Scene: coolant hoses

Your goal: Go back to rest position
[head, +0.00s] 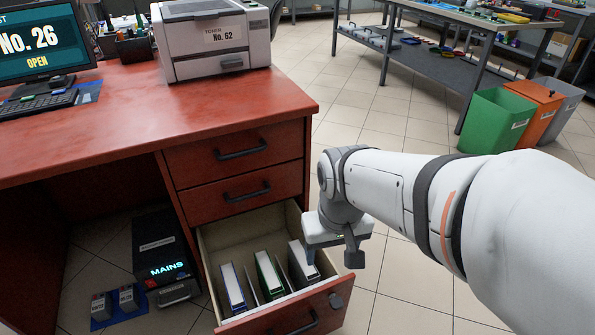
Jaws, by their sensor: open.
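My gripper (334,250) hangs at the end of my white arm, over the right side of the open bottom drawer (222,237) of the red desk. Its dark fingers point down and stand apart, and I see nothing between them. The drawer holds several binders standing on edge, among them a blue one (232,287), a green one (268,275) and a grey one (301,262). The grey binder is just left of my gripper. Whether the fingers touch the drawer's edge I cannot tell.
A printer (210,40) and a monitor (40,45) stand on the red desk (120,105). A dark box (160,250) marked MAINS is beneath it. Green (492,120) and orange (540,110) bins stand at the right by a workbench (430,62). The tiled floor between is clear.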

